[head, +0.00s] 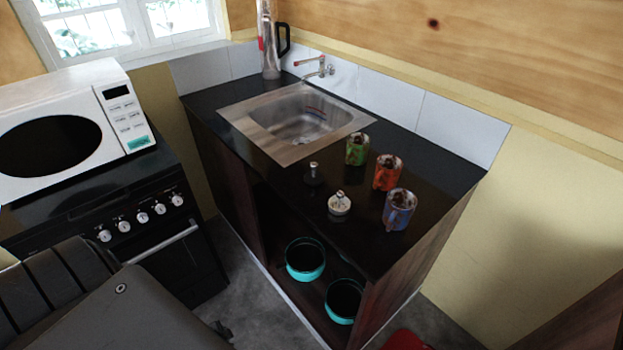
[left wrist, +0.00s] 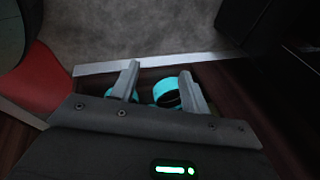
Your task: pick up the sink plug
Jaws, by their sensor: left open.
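Two small knobbed items stand on the black counter. One is a dark, low piece with a metal knob (head: 313,174), just in front of the sink. The other is a pale, round piece with a metal knob (head: 340,205), closer to the front edge. I cannot tell for certain which is the sink plug. My left gripper (left wrist: 158,74) is open and empty in the left wrist view, with teal pots beyond its fingers and neither knobbed item visible there. My left gripper's fingers do not show in the head view. My right gripper is in neither view.
A steel sink (head: 238,112) with a tap (head: 315,70) is set in the counter (head: 440,165). Green (head: 357,150), orange (head: 387,173) and blue (head: 399,210) mugs stand right of the knobbed items. Teal pots (head: 305,260) sit in the open cupboard below. A stove and microwave (head: 60,130) stand left.

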